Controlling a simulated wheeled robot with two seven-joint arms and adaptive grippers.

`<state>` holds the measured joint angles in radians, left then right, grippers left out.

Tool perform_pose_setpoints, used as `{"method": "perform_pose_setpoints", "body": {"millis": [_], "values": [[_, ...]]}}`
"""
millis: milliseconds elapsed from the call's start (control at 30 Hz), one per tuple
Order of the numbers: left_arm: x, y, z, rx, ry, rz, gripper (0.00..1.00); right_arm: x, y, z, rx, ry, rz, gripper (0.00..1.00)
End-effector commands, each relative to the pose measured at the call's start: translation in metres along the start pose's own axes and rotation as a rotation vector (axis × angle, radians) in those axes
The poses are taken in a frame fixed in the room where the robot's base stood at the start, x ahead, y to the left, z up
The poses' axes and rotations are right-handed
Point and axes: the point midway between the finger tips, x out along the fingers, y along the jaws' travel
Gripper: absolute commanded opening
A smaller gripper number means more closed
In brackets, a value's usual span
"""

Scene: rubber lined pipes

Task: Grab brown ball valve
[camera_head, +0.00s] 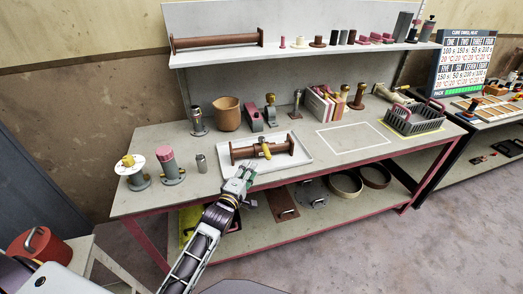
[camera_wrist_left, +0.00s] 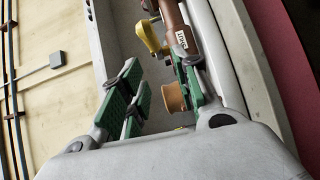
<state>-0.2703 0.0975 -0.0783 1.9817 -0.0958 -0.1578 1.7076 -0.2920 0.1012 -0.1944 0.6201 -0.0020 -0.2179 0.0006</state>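The brown ball valve (camera_head: 276,149) lies on its side in a white tray (camera_head: 306,160) on the workbench. It has a brown pipe body with flanged ends and a yellow handle (camera_head: 265,148). My left gripper (camera_head: 243,173) is at the tray's front edge, just below the valve's left half. In the left wrist view my left gripper (camera_wrist_left: 158,66) is open, with green finger pads apart. There the brown body (camera_wrist_left: 178,22) and yellow handle (camera_wrist_left: 150,36) show near the fingertips. A brown round end (camera_wrist_left: 175,97) shows beside the right-hand finger, which hides part of the valve. Contact cannot be told. My right gripper is not in view.
A white outlined area (camera_head: 352,138) to the right is clear. A grey basket (camera_head: 414,120) stands farther right. A shelf (camera_head: 300,53) hangs above.

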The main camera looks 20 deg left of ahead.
Motion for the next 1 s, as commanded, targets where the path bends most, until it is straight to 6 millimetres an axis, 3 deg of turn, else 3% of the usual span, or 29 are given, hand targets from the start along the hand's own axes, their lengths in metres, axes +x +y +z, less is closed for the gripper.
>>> {"method": "perform_pose_setpoints", "body": {"millis": [567, 1000], "values": [[0.004, 0.004, 0.000, -0.031, -0.002, 0.024, 0.32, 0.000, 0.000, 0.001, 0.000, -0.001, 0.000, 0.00], [0.035, 0.005, 0.000, -0.030, -0.002, 0.024, 0.32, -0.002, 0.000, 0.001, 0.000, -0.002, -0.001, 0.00]]}}
